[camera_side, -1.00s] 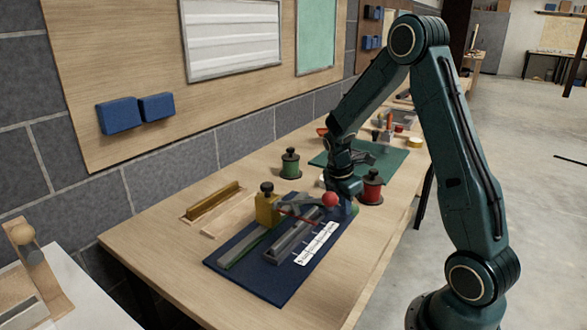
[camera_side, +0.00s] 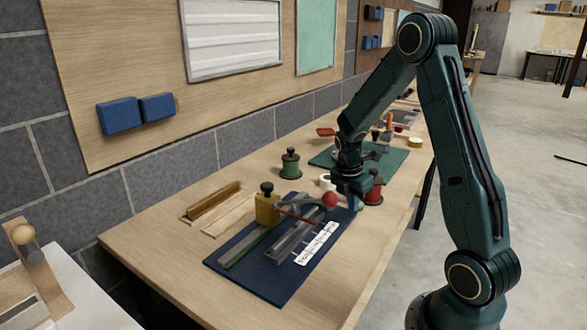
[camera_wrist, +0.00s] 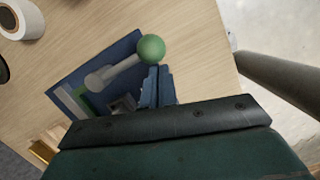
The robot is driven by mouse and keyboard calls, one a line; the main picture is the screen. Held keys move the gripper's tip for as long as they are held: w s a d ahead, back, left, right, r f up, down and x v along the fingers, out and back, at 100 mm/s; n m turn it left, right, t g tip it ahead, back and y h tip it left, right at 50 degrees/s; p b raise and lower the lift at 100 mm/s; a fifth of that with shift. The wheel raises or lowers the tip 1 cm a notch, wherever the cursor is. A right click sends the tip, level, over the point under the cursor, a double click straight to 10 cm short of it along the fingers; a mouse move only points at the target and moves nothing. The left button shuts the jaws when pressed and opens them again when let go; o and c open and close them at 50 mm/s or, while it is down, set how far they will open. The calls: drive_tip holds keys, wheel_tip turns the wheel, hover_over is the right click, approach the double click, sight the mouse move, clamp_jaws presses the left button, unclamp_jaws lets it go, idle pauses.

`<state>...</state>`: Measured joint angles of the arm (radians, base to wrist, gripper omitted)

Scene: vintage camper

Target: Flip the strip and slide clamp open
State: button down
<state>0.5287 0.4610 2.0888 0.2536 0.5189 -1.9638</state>
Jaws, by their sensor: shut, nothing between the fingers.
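A dark blue board (camera_side: 225,263) holds a clamp with a yellow block (camera_side: 267,207), a grey lever ending in a red ball (camera_side: 330,199), and a thin red bar. A grey channel (camera_side: 292,240) and a grey strip with a green edge (camera_side: 240,250) lie along the board. A green ball knob (camera_side: 359,206) stands at the far right end; in the wrist view the green ball (camera_wrist: 152,47) tips a grey rod. My gripper (camera_side: 352,203) is shut and empty, between the two balls in the side view. Contact with the green knob cannot be told.
A red spool (camera_side: 373,187) stands close right of my gripper. A green spool (camera_side: 290,163) and a white roll (camera_side: 325,182) stand behind. A brass bar (camera_side: 214,200) lies left. A white ruled label (camera_side: 316,243) lies on the board. The bench front is clear.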

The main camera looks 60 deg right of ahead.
drive_tip(key=shift+d, duration=0.1)
drive_tip(key=shift+w+a+r, duration=0.15)
drive_tip(key=shift+a+r, duration=0.05)
drive_tip(key=shift+a, duration=0.55)
drive_tip(key=a, duration=0.2)
drive_tip(key=r, duration=0.1)
drive_tip(key=shift+w+a, duration=0.3)
drive_tip(key=shift+a, duration=0.1)
drive_tip(key=v, duration=0.9)
drive_tip(key=shift+s+r, duration=0.15)
drive_tip(key=shift+r, duration=0.05)
drive_tip(key=shift+a, duration=0.1)
drive_tip(key=s+a+r+m+t+y, duration=0.1)
drive_tip(key=s+a+r+m+t, duration=0.2)
drive_tip(key=s+a+r+m, duration=0.2)
drive_tip(key=s+a+r+m+t+y, duration=0.1)
drive_tip(key=s+a+r+m+t, duration=0.2)
drive_tip(key=s+a+m, duration=0.6)
drive_tip(key=a+r+m, duration=0.1)
drive_tip(key=a+r, duration=0.1)
drive_tip(key=a, duration=0.3)
drive_tip(key=shift+s, duration=0.4)
